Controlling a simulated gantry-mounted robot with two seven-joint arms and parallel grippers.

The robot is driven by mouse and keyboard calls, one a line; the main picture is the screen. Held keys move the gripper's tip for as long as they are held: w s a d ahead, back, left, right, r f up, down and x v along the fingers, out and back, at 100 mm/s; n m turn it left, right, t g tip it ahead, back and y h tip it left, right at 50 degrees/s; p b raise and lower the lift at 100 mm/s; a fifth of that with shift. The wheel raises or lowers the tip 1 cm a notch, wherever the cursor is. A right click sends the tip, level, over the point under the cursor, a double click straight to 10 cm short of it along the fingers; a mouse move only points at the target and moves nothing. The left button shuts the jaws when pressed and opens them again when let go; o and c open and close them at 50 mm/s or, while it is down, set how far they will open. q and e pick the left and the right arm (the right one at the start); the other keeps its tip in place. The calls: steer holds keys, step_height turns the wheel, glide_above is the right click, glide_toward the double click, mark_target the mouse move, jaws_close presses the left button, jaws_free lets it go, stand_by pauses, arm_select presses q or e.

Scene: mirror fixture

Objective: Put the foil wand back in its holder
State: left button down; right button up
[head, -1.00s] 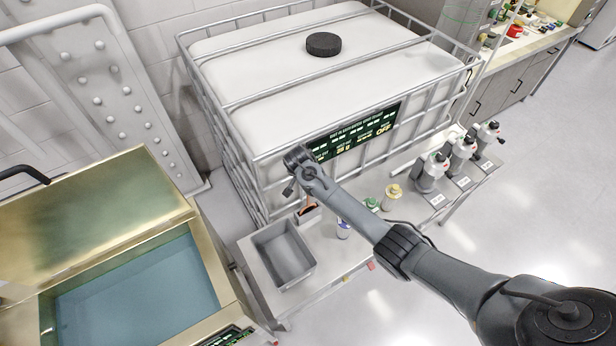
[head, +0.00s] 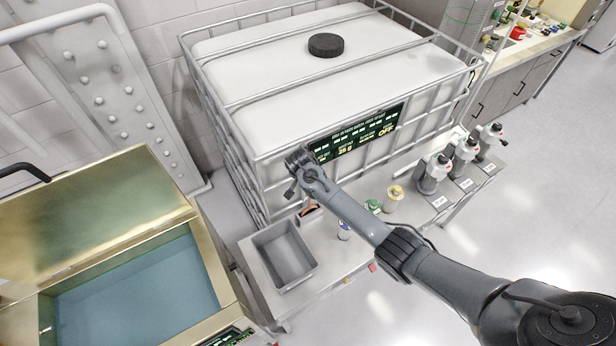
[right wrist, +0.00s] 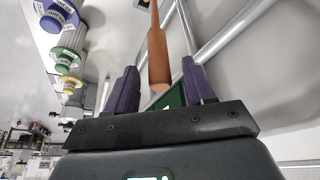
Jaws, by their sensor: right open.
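The foil wand's copper-brown handle (right wrist: 157,60) shows in the right wrist view, between the two purple fingers of my right gripper (right wrist: 159,78). The fingers are open, with gaps on both sides of the handle. In the head view my right arm reaches in from the lower right, and its wrist is in front of the white tank. A copper-coloured piece (head: 309,206), apparently the wand, stands at a small dark holder (head: 309,217) on the bench just below the wrist. The arm partly hides this spot, so I cannot tell how the wand sits. My left gripper is not in view.
A grey tray (head: 284,254) lies on the bench (head: 337,262). Small bottles (head: 393,198) and several pump dispensers (head: 434,172) stand to the right. The caged white tank (head: 270,75) is behind. An open brass-coloured bath (head: 135,290) is at left.

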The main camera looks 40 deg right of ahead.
steer(key=v, duration=1)
steer(key=shift+a+r, duration=0.15)
steer(key=shift+r, duration=0.15)
steer(key=s+a+f+n+g+y+p, duration=0.1)
steer(key=s+a+f+g+p, duration=0.25)
steer(key=s+f, duration=1.2)
steer(key=s+a+r+n+y+p, duration=0.1)
steer(key=s+a, duration=0.2)
steer(key=s, duration=0.5)
steer(key=s+a+r+n+y+p, duration=0.1)
steer(key=s+a+r+n, duration=0.15)
steer(key=s, duration=0.45)
steer(key=s+a+r+n+t, duration=0.1)
steer(key=s+a+r+n, duration=0.15)
steer(key=s+r, duration=0.25)
step_height(320, 180, up, 13)
steer(key=w+a+n+t+y+p, duration=0.1)
steer(key=w+a+n+t, duration=0.1)
steer(key=n+t, duration=0.2)
steer(key=n, duration=0.3)
steer(key=shift+w+f, duration=0.2)
